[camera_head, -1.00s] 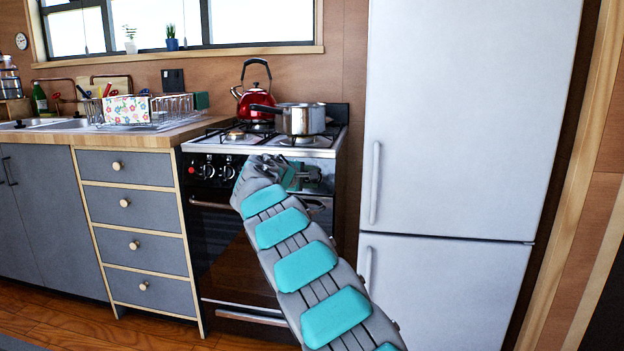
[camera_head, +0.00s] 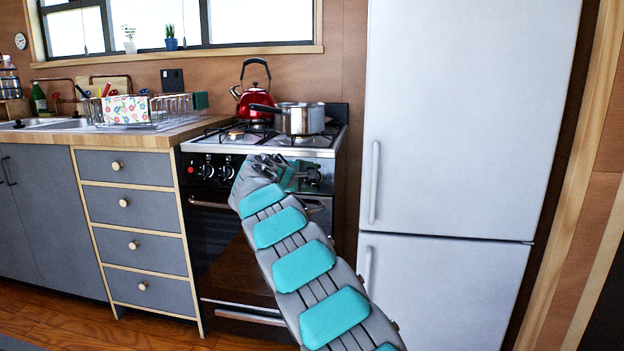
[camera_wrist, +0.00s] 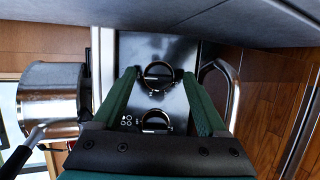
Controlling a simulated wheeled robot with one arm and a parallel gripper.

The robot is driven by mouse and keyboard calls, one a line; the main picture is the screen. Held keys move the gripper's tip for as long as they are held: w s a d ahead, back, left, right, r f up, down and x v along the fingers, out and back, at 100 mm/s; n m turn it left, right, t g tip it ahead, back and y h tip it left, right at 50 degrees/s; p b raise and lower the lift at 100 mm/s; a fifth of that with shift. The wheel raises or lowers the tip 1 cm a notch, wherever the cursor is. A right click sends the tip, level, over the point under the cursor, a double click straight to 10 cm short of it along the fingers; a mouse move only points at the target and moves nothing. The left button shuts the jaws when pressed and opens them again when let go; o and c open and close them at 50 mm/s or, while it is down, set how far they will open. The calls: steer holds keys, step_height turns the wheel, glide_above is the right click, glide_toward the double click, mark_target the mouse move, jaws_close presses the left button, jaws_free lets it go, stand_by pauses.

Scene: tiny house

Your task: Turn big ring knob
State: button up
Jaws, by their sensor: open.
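The stove's black front panel (camera_wrist: 138,50) carries round knobs with bright ring-like rims. In the wrist view one knob (camera_wrist: 157,75) lies between my fingertips, and a second knob (camera_wrist: 155,121) sits nearer the palm. I cannot tell which is the big ring knob. My gripper (camera_wrist: 160,75) is open, with one green finger on each side of the upper knob; contact cannot be made out. In the head view my gripper (camera_head: 290,176) is at the right part of the panel, mostly hidden by my arm. A knob (camera_head: 313,176) shows just right of it.
A steel pot (camera_head: 301,118) and a red kettle (camera_head: 256,103) stand on the hob above the panel. The oven handle (camera_wrist: 222,85) runs close beside the right finger in the wrist view. The fridge (camera_head: 450,130) stands right of the stove.

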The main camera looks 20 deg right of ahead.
steer(key=v, duration=0.7)
steer(key=shift+s, duration=0.15)
steer(key=shift+a, duration=0.1)
